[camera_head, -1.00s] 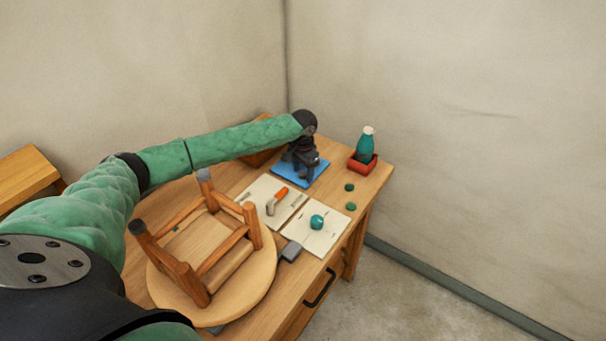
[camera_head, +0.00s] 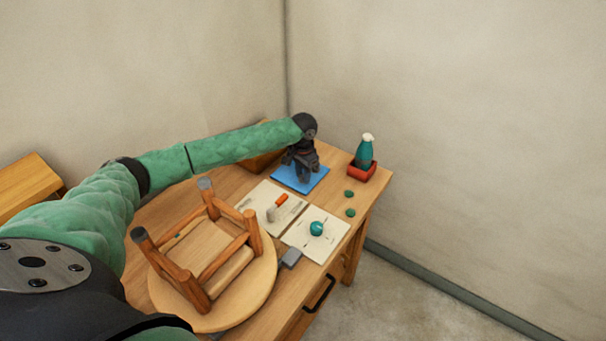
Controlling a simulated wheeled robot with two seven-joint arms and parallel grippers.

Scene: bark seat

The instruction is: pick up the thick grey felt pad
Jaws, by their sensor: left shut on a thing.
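My left gripper (camera_head: 303,174) is low over the blue mat (camera_head: 313,183) at the back of the table, pointing down. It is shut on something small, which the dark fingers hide. The thick grey felt pad does not show clearly; the thing in the fingers fits it by place only. An upturned wooden stool (camera_head: 233,252) with a round seat lies on the left of the table. My right gripper is not in view.
A red tray (camera_head: 362,173) holds a teal bottle (camera_head: 364,152). Two green discs (camera_head: 349,193) lie near the right edge. Pale sheets carry an orange-handled tool (camera_head: 280,202) and a teal round thing (camera_head: 316,228). A grey block (camera_head: 291,257) sits by the front edge.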

